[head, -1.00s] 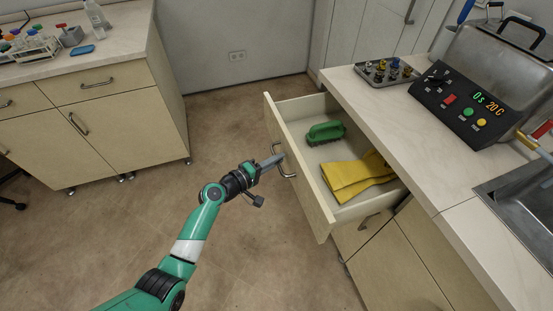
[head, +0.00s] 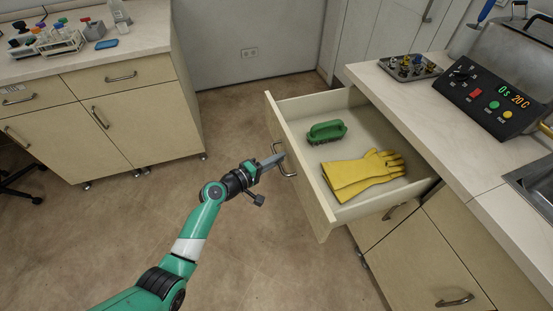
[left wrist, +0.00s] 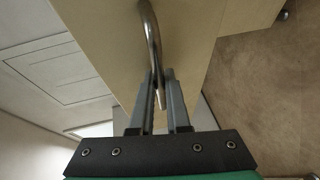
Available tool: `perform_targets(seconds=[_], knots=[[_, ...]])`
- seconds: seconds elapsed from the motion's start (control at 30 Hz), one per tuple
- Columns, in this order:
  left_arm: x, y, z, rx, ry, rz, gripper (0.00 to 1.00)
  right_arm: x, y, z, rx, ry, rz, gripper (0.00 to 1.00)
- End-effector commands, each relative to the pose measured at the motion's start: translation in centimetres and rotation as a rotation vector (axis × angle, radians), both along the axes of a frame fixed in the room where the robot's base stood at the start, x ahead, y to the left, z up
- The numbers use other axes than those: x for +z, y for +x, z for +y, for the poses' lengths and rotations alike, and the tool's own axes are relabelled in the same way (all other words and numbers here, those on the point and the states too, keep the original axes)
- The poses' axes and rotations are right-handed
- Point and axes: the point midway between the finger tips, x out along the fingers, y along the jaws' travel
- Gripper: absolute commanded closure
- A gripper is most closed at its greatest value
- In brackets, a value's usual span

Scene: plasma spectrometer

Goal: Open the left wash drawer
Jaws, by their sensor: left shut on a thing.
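The left wash drawer (head: 306,188) is pulled well out from under the right counter in the head view. A green brush (head: 326,131) and yellow gloves (head: 362,176) lie inside it. My left gripper (head: 276,160) is at the drawer's curved metal handle (head: 284,158), on the outer face of the drawer front. In the left wrist view, the two grey fingers (left wrist: 160,92) are shut around the handle bar (left wrist: 150,35), one on each side. My right gripper is not in view.
The right counter (head: 440,130) carries a tray of small parts (head: 410,67) and a heated bath with a control panel (head: 492,102). A sink (head: 535,185) is at the right edge. The left bench (head: 110,100) stands apart, with open floor (head: 150,220) between.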

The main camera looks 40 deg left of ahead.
Motion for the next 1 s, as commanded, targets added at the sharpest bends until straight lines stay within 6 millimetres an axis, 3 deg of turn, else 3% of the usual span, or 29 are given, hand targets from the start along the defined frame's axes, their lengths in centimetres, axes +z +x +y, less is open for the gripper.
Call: perform_targets(seconds=[0.03, 0.07, 0.13, 0.53, 0.8, 1.0], knots=[[0.1, 0.0, 0.0, 0.001, 0.000, -0.001, 1.00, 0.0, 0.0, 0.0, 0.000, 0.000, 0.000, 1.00], [0.1, 0.0, 0.0, 0.001, 0.000, -0.001, 0.84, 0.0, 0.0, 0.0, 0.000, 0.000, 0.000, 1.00], [0.1, 0.0, 0.0, 0.001, 0.000, -0.001, 0.73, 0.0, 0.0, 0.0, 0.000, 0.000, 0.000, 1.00], [0.4, -0.9, 0.2, 0.002, 0.000, 0.001, 0.73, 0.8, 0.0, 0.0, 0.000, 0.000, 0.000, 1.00], [1.7, -6.8, 1.1, 0.005, -0.002, 0.002, 0.73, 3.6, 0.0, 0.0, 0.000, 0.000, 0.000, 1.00], [2.1, -10.4, 1.6, 0.003, -0.001, 0.000, 0.73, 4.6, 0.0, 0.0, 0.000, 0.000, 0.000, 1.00]])
